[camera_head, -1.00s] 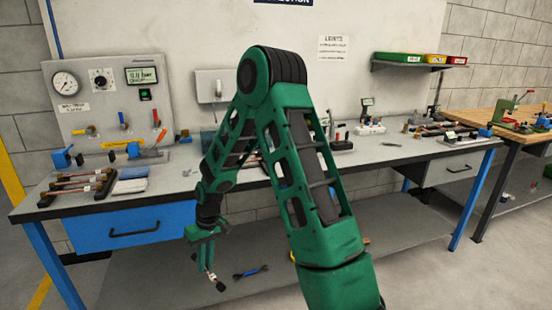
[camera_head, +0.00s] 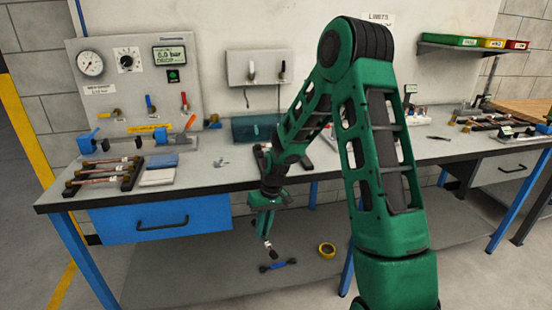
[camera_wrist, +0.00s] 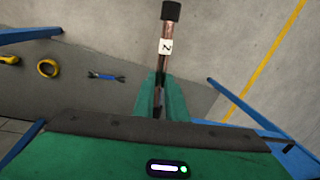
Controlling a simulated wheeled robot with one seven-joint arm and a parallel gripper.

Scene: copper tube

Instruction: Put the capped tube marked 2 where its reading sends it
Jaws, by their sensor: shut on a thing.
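The copper tube marked 2 (camera_wrist: 165,52) has a black cap and a white label, and stands out from my gripper in the wrist view. My gripper (camera_wrist: 163,108) is shut on its lower part. In the head view my gripper (camera_head: 266,228) hangs in front of the bench's front edge, below the top, with the tube's capped end (camera_head: 271,250) pointing down. The test panel (camera_head: 135,78) has a gauge, a dial and a small display that seems to read 0.0 bar with a word like DROP under it.
Several tubes lie on a rack (camera_head: 105,170) at the bench's left. Green, yellow and red bins (camera_head: 448,39) sit on the wall shelf. A blue drawer (camera_head: 160,220) is under the bench (camera_head: 225,178). A yellow tape roll (camera_head: 327,250) and a blue tool (camera_head: 277,265) lie on the lower shelf.

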